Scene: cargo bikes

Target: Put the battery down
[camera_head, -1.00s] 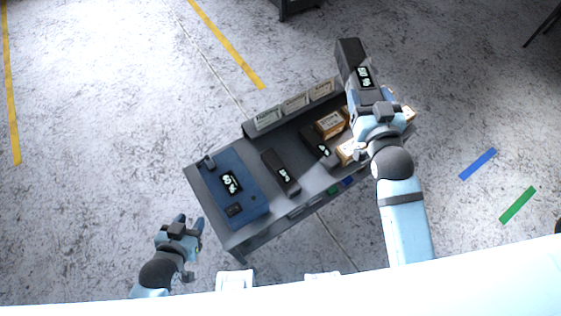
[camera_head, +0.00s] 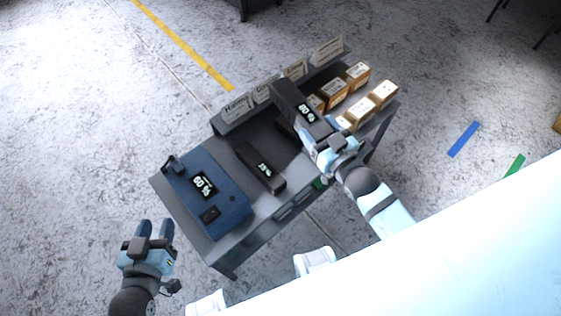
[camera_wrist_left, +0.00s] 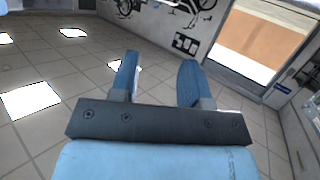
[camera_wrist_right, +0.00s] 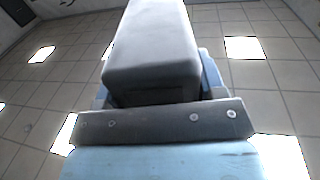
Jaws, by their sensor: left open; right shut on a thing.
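My right gripper (camera_head: 322,135) is shut on a dark battery (camera_head: 291,98) with a lit display that seems to read 60 or 80 %. It holds the battery over the grey table (camera_head: 232,136), toward the back middle. The battery (camera_wrist_right: 155,45) also fills the top middle of the right wrist view. A second dark battery (camera_head: 259,165) lies on the table next to the blue charger (camera_head: 217,180), whose display reads about 60 %. Another dark battery is mostly hidden under the held one. My left gripper (camera_head: 155,229) is open and empty, off the table's left front corner.
Several small orange-brown boxes (camera_head: 334,91) stand at the table's right end. White label cards (camera_head: 237,107) stand along the raised back edge. A narrow bare strip of tabletop lies between the charger and the second battery.

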